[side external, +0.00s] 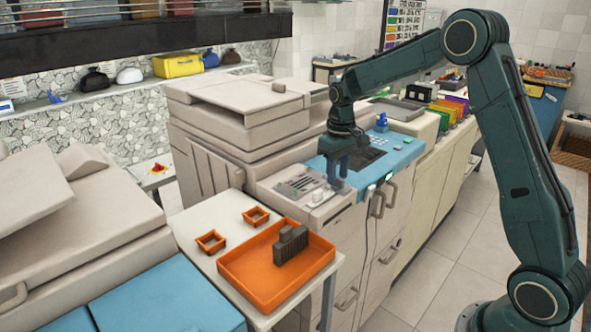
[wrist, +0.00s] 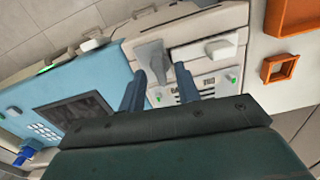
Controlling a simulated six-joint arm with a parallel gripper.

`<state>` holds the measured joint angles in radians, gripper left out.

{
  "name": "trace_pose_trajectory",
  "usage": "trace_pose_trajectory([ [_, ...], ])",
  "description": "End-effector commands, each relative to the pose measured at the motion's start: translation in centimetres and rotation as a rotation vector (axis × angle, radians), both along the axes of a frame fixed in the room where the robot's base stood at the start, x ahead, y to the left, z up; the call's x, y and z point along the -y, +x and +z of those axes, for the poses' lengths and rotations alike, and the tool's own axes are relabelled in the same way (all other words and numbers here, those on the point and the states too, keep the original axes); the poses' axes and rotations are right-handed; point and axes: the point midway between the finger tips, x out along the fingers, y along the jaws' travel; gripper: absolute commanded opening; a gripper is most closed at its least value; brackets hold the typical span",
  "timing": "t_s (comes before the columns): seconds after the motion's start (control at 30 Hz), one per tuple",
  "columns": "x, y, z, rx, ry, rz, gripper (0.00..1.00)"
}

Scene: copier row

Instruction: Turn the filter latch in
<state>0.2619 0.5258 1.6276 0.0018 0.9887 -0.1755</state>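A grey lever, which looks like the filter latch (wrist: 151,56), sits on the pale copier panel in the wrist view. My gripper (wrist: 160,76) is open, with one dark finger on each side of the lever's near end. I cannot tell whether either finger touches it. In the side external view my gripper (side external: 338,172) points down over the panel beside the blue control section. The lever is hard to make out there, partly hidden by the fingers.
A blue control panel (wrist: 30,85) with a dark screen lies to the left in the wrist view. A white knob (wrist: 222,48) is to the right. An orange tray (side external: 240,262) holding a dark grey block (side external: 291,245) stands on the side table, with small orange frames (side external: 256,216) behind.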

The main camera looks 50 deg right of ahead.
Motion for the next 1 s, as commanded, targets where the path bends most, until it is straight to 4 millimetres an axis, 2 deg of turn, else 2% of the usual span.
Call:
trace_pose_trajectory([
  [0.13,0.0,0.0,-0.82,0.0,0.0,0.0,0.33],
  [0.47,0.0,-0.01,-1.0,0.0,0.0,0.0,0.33],
  [0.63,0.0,0.0,-0.98,0.0,0.0,0.0,0.0],
  [1.0,0.02,0.0,-0.96,0.001,0.0,-0.021,0.0],
])
